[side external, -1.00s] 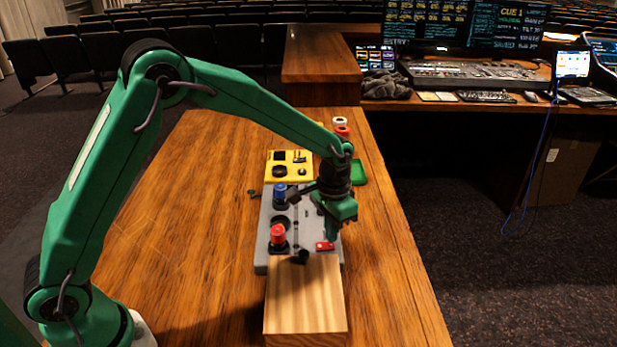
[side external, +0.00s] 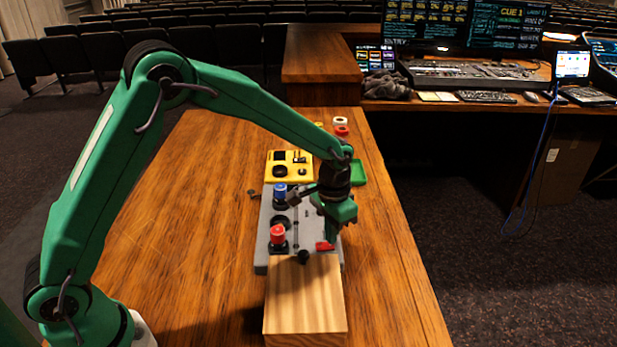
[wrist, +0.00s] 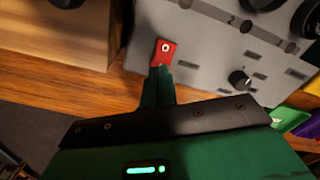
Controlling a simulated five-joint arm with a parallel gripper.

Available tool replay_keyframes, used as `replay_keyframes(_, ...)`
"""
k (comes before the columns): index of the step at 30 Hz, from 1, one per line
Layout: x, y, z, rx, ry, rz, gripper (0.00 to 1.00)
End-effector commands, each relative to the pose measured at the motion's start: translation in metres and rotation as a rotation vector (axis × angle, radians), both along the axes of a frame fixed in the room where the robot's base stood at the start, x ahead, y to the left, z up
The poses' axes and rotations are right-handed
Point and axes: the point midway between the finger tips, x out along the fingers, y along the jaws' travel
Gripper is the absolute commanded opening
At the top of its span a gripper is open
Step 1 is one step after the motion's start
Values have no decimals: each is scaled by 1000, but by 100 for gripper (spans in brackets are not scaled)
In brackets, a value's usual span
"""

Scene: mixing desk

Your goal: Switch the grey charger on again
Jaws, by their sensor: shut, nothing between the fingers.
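The grey charger (side external: 308,222) lies flat on the wooden table, with a blue-topped knob and a red-topped knob along its left side. A small red switch (side external: 325,246) sits at its near right corner. The switch also shows in the wrist view (wrist: 166,50), with a pale round mark on it. My gripper (side external: 332,236) is shut and empty, pointing down at the switch. In the wrist view its fingertips (wrist: 160,71) are at the switch's lower edge; I cannot tell whether they touch. My gripper hides part of the charger's right side.
A wooden block (side external: 305,300) stands directly in front of the charger. A yellow device (side external: 289,171) and a green tray (side external: 359,174) lie behind it. Red and white round items (side external: 341,129) stand farther back. The table to the left is mostly clear.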

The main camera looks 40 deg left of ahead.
Motion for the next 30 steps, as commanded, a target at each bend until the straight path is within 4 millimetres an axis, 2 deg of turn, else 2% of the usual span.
replay_keyframes(30, 0, 0, -11, 0, 0, 0, 0)
